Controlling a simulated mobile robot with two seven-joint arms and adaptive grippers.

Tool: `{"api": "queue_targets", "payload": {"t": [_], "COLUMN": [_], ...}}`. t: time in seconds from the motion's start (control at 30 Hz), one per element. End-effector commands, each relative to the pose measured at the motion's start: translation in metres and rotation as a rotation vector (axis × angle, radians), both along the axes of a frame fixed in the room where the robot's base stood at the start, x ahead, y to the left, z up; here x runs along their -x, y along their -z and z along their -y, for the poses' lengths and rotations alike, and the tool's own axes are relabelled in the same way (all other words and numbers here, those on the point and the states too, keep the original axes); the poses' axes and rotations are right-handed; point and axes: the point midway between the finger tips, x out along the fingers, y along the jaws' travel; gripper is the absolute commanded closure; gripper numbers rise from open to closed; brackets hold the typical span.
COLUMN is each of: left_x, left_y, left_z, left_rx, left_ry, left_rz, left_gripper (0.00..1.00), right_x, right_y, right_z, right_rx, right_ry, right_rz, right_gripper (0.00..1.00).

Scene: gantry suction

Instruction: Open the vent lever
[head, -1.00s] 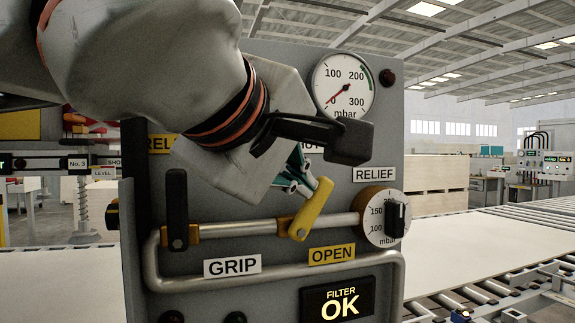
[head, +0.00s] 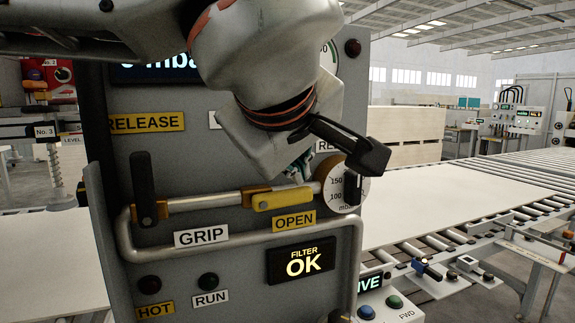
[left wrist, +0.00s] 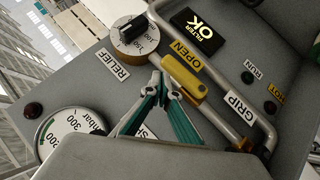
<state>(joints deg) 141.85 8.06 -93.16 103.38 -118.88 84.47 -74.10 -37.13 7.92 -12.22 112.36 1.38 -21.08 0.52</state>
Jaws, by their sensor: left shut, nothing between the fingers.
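The yellow vent lever (head: 285,198) lies along the steel pipe, just above the yellow OPEN label (head: 294,221). It also shows in the left wrist view (left wrist: 183,77), beside the OPEN label there. My left gripper (left wrist: 164,80) is shut and empty, its teal fingertips close beside the lever; I cannot tell whether they touch it. In the head view my left gripper (head: 303,170) hangs just above the lever's right end, its fingers partly hidden behind the wrist. My right gripper is not in view.
A black upright handle (head: 143,190) stands left above the GRIP label (head: 201,236). The RELIEF dial (left wrist: 134,38) sits at the lever's free end. A bent rail (head: 230,236) runs in front of the panel. A conveyor with a pale board (head: 450,205) lies right.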

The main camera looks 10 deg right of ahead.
Motion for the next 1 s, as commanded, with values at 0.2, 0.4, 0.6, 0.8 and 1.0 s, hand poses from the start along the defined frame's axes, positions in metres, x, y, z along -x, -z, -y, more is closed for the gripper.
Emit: {"api": "queue_targets", "payload": {"t": [0.2, 0.4, 0.6, 0.8, 1.0], "left_x": [-0.0011, -0.0014, -0.0016, -0.0016, -0.0016], "left_y": [0.0058, 0.0086, 0.0094, 0.0093, 0.0090], "left_z": [0.0055, 0.0080, 0.0088, 0.0089, 0.0088], "left_rx": [0.001, 0.001, 0.002, 0.002, 0.002], "left_ry": [-0.002, -0.002, -0.001, -0.001, -0.001], "left_rz": [0.000, 0.000, 0.001, 0.001, 0.001], "left_gripper": [1.00, 1.00, 1.00, 1.00, 1.00], "right_x": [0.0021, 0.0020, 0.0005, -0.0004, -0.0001], "right_y": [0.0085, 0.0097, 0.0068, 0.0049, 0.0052], "right_z": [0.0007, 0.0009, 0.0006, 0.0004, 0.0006], "right_rx": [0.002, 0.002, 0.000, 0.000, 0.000], "right_ry": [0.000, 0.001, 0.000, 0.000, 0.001], "right_rz": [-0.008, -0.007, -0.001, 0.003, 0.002], "right_gripper": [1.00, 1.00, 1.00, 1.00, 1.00]}}
